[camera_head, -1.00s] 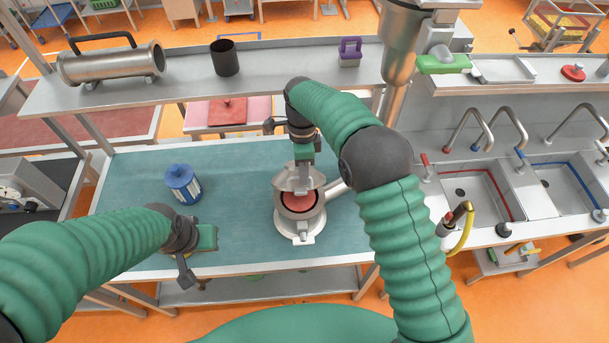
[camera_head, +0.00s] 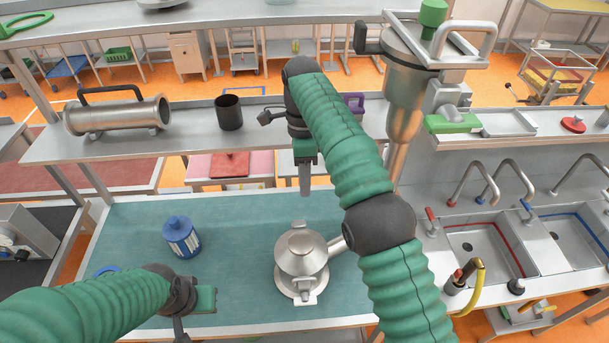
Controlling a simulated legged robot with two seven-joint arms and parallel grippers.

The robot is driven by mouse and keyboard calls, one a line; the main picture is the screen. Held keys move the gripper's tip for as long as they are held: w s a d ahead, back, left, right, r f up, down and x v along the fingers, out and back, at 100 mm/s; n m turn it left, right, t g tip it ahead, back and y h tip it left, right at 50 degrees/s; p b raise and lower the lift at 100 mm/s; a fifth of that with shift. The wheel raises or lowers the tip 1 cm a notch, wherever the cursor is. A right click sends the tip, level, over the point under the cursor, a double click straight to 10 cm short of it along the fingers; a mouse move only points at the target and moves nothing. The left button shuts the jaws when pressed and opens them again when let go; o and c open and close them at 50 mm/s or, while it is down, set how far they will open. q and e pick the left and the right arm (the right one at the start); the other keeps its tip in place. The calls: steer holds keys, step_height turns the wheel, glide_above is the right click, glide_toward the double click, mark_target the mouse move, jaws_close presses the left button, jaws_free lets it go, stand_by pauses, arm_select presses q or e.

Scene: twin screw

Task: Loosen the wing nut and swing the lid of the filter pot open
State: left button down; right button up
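The steel filter pot (camera_head: 303,281) stands on the green-topped bench, with a side pipe to its right. Its domed lid (camera_head: 301,248) lies down over the pot, and the inside is hidden. A small metal fastening (camera_head: 304,294) shows at the front; I cannot make out whether its wing nut is loose. My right gripper (camera_head: 305,188) points down above and behind the lid, apart from it, with nothing visible in it. Its fingers overlap, so its opening is unclear. My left gripper (camera_head: 207,299) is low at the bench's front, left of the pot, its fingers unclear.
A blue canister (camera_head: 181,238) stands left of the pot. The shelf behind holds a steel cylinder (camera_head: 118,117), a black cup (camera_head: 229,112) and a purple object (camera_head: 354,103). Sinks (camera_head: 480,244) lie right. Bench between canister and pot is clear.

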arm_select(q)
steer(key=shift+w+r, duration=0.2)
steer(key=shift+w, duration=0.1)
arm_select(e)
steer(key=shift+w+r, duration=0.45)
arm_select(q)
steer(key=shift+s, duration=0.1)
arm_select(e)
steer(key=shift+s, duration=0.15)
